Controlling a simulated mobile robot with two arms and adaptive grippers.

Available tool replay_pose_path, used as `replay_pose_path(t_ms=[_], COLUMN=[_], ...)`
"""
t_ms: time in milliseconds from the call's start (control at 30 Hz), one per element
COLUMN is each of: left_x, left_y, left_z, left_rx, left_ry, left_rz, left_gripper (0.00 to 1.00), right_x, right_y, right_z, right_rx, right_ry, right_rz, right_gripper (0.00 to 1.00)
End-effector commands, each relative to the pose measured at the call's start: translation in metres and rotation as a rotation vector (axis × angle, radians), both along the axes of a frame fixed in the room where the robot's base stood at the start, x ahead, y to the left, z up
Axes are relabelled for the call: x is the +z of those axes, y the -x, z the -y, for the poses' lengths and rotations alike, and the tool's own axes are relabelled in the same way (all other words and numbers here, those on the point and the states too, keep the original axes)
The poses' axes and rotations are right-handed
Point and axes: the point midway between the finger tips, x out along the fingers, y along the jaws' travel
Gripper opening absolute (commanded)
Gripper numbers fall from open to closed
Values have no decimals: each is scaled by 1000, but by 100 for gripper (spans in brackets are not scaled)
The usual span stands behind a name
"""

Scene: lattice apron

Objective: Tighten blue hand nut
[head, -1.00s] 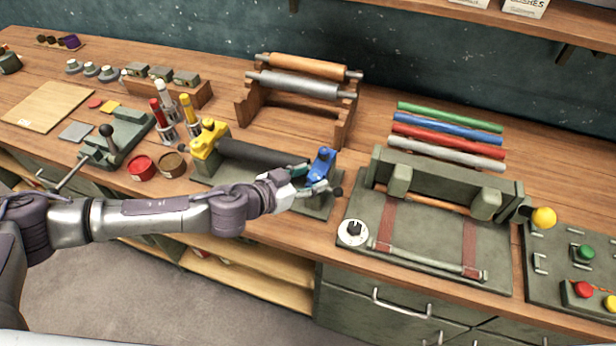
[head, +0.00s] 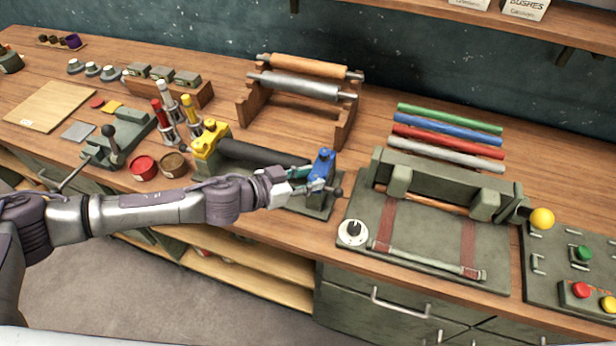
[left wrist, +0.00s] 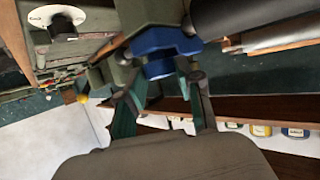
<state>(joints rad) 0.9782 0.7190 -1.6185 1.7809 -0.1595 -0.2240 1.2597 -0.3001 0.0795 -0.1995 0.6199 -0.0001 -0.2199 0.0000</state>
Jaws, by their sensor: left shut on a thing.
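A blue end bracket (head: 323,162) stands at the right end of a dark roller (head: 255,157) on a green base plate, with a yellow bracket (head: 207,138) at the left end. My left gripper (head: 308,182) reaches in from the left, its fingers at the front of the blue bracket. In the left wrist view, the two teal fingers (left wrist: 161,74) are shut on the blue hand nut (left wrist: 158,68), just below a wider blue part (left wrist: 166,42). In the head view the fingers and hand partly hide the nut. My right gripper is out of view.
A dark ball-ended handle (head: 337,191) sticks out beside the blue bracket. A green press with straps (head: 420,240) stands close on the right. A wooden roller rack (head: 243,112) is behind. Red and brown tins (head: 143,167) lie left of the roller.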

Motion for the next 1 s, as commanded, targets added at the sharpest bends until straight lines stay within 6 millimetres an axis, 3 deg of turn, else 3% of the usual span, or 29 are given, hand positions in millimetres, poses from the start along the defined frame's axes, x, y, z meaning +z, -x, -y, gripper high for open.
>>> replay_pose_path(t_ms=[33,167,567,1000], left_x=[0,0,2,34], left_y=[0,0,3,50], left_z=[0,0,-5,-68], left_rx=[0,0,1,3], left_ry=[1,1,0,0], left_rz=[1,1,0,-1], left_gripper=[38,60,61,61], right_x=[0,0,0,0], right_y=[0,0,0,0], right_z=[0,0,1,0], right_rx=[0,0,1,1], right_ry=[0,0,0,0], right_rz=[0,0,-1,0], right_gripper=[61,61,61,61])
